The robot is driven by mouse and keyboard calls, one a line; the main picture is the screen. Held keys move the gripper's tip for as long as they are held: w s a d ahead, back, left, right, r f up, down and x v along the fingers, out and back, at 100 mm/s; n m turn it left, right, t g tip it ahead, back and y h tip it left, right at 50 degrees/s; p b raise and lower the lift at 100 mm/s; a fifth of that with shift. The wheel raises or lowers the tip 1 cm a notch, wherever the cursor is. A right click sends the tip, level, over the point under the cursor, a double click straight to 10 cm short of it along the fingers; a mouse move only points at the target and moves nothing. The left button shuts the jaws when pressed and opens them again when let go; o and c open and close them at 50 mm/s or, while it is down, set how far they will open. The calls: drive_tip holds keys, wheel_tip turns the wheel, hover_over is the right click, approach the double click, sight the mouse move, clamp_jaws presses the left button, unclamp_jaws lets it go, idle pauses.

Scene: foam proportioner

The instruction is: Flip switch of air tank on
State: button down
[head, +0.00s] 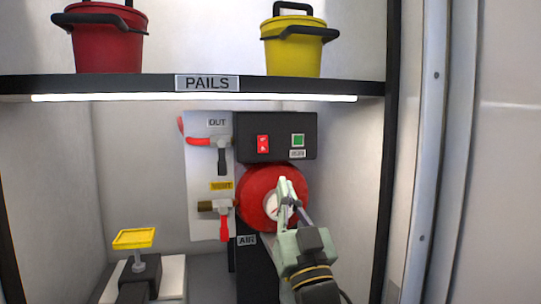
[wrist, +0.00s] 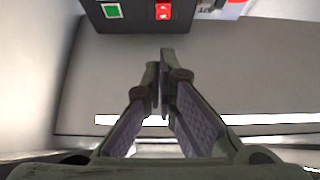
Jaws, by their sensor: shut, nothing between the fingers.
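The black switch box (head: 280,128) is on the back wall, below the shelf. It carries a red rocker switch (head: 263,144) on its left and a green square button (head: 298,140) on its right. The red air tank (head: 256,186) with a round gauge (head: 271,206) is below the box. My gripper (head: 285,181) is shut and empty. In the head view its tips overlap the tank, below the box and right of the switch, hiding part of the gauge. In the wrist view, which appears upside down, the red switch (wrist: 163,11) is at the top edge, apart from the fingertips (wrist: 160,58).
A white panel (head: 197,160) with red-handled and grey valves is left of the tank. The shelf (head: 130,86) holds a red pail (head: 106,45) and a yellow pail (head: 292,50). A yellow pedal-like plate (head: 133,239) is at lower left. A cabinet wall (head: 350,170) is close on the right.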

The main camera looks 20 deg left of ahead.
sight(265, 145)
drive_tip(key=p+x, duration=0.1)
drive_tip(key=x, duration=0.3)
drive_tip(key=w+f+p+x, duration=0.1)
drive_tip(key=p+x, duration=0.1)
drive_tip(key=x, duration=0.2)
drive_tip(key=a+f+p+x, duration=0.1)
drive_tip(key=x, duration=0.3)
drive_tip(key=shift+w+a+r+p, duration=0.1)
drive_tip(key=shift+w+a+p, duration=0.05)
drive_tip(key=shift+w+p, duration=0.25)
drive_tip(key=shift+w+a+f+b, duration=0.3)
drive_tip(key=shift+w+f+b, duration=0.2)
drive_tip(key=shift+b, duration=0.15)
drive_tip(key=shift+r, duration=0.15)
drive_tip(key=shift+s, duration=0.1)
